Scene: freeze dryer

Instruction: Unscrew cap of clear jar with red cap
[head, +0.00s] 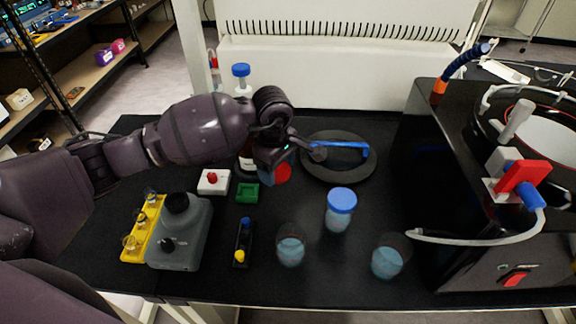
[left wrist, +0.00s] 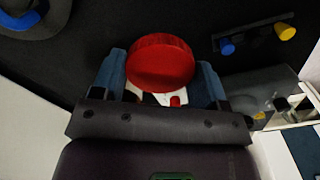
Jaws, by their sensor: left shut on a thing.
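The red cap (head: 284,173) shows just beyond my left gripper (head: 272,168), left of the middle in the head view. In the left wrist view the red cap (left wrist: 162,62) is a round ribbed disc between the two blue fingers of my left gripper (left wrist: 160,75), which is shut on it. I cannot make out the clear jar's body in either view, so I cannot tell whether the cap sits on it. My right gripper is not in view.
Close by are a white box with a red button (head: 213,181), a green square holder (head: 248,193) and a black ring plate with a blue handle (head: 339,168). A blue-capped jar (head: 340,208) and two cups (head: 290,250) stand nearer the front. The freeze dryer (head: 470,225) stands at right.

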